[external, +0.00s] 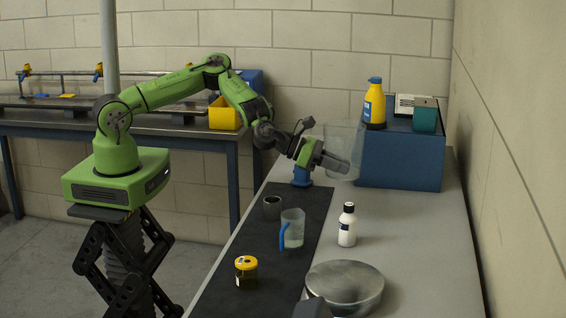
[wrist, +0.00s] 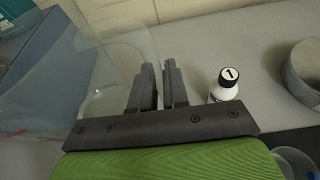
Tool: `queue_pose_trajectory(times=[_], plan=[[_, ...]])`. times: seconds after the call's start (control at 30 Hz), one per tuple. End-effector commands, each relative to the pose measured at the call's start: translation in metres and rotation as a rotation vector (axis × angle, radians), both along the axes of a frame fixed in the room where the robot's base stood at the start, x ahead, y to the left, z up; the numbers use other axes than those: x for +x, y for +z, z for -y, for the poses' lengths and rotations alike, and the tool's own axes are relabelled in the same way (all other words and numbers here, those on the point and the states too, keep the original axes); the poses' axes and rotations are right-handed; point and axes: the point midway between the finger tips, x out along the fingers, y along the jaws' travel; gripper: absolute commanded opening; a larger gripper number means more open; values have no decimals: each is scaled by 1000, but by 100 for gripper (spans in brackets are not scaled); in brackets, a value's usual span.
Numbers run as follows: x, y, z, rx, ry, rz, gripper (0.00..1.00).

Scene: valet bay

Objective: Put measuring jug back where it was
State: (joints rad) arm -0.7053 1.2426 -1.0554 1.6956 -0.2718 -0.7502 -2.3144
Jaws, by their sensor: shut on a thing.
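My gripper (external: 338,164) is shut on a large clear vessel (external: 345,137), with its fingers at the lower part of it, in front of the blue box. In the wrist view my gripper (wrist: 164,86) has a narrow gap between its fingers, and the clear vessel (wrist: 88,62) fills the left side. Its wall is hard to make out at the fingers. A smaller clear jug with a blue handle (external: 293,228) stands upright on the dark mat, apart from my gripper. I cannot tell for sure which is the measuring jug.
A dark cup (external: 272,207), yellow-lidded jar (external: 246,272), white bottle (external: 347,226) and round metal tin (external: 346,287) stand on the bench. The blue box (external: 400,157) bears a yellow bottle (external: 375,104) and a teal box (external: 425,115). Bare bench lies right of the white bottle.

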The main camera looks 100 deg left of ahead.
Motion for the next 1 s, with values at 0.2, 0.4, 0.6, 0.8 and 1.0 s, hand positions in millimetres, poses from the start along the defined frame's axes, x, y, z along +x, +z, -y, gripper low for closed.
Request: queue_pose_trajectory(times=[0.2,0.4,0.6,0.8,1.0], plan=[[1,-33,-7,-3,17,-3,0],[2,-64,-6,-1,15,1,0],[1,-96,-6,-1,15,0,0],[2,-99,-6,0,15,4,0],[2,-103,-6,0,15,3,0]])
